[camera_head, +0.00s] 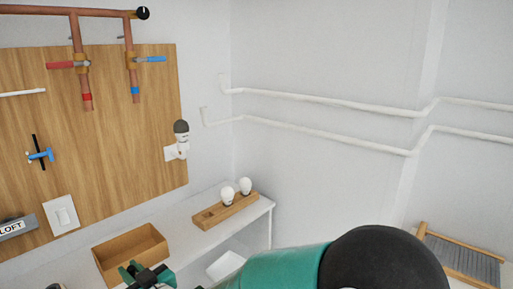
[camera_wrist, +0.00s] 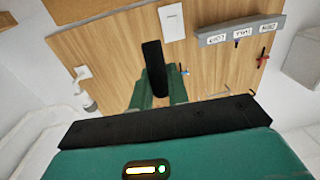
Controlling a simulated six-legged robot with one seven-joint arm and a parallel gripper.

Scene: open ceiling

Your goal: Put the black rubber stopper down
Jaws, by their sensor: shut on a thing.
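The black rubber stopper (camera_wrist: 153,62) shows in the wrist view as a long dark piece between the green fingers of my gripper (camera_wrist: 153,92). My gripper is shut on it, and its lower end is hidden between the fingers. In the head view my gripper (camera_head: 145,275) shows at the bottom edge, green and black, in front of the wooden tray. The stopper cannot be told apart clearly from the gripper there.
An open wooden tray (camera_head: 130,252) stands on the white shelf (camera_head: 182,232). A wooden holder (camera_head: 207,216) with two white bulbs is to its right. A wooden wall panel (camera_head: 110,140) carries pipes, valves and a lamp (camera_head: 180,140). Bare shelf lies between tray and holder.

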